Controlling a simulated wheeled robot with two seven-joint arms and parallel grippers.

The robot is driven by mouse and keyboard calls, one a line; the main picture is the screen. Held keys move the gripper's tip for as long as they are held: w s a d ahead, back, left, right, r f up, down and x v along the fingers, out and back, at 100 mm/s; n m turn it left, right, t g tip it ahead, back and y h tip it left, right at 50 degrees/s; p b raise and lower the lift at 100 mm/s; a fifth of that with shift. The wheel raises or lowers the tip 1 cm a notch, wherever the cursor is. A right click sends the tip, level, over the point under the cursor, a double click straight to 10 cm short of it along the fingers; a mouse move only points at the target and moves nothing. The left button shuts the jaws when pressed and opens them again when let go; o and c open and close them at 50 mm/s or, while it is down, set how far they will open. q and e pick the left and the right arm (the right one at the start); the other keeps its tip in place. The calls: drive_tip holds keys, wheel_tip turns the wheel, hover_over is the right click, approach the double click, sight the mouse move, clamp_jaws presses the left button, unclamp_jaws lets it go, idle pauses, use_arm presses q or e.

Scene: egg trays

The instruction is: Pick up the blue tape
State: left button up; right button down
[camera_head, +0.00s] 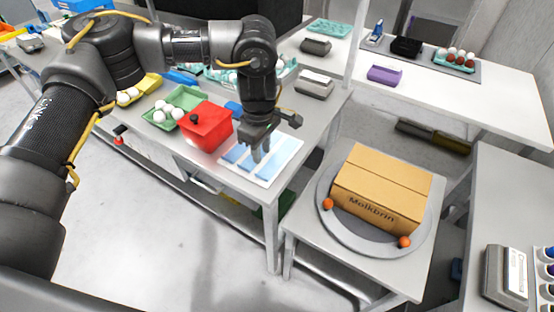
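My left gripper (259,154) points down over a white sheet (288,144) with several light blue strips (236,154) near the front right corner of the table. Whether its fingers are open or shut, or hold anything, is too small and dark to tell. A small blue object (234,108) lies behind the red box, partly hidden; another blue object (180,77) lies farther back left. I cannot tell which blue thing is the tape. My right gripper is not in view.
A red box (208,128) with a black knob stands left of the gripper, beside a green tray (184,97) with white eggs. A brown carton (385,178) sits on a round grey plate (340,229) on the lower stand at right.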

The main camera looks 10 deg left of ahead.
use_arm(q)
hover_over(264, 180)
wheel_tip(264, 180, down, 5)
drive_tip(key=shift+s+f+p, duration=0.1)
drive_tip(key=shift+f+p, duration=0.1)
drive_tip(key=shift+p, duration=0.2)
drive_tip(key=shift+f+p, duration=0.35)
drive_tip(key=shift+f, duration=0.1)
wheel_tip(264, 180, down, 4)
drive_tip(key=shift+f+p, duration=0.15)
drive_tip(key=shift+p, duration=0.4)
clamp_jaws()
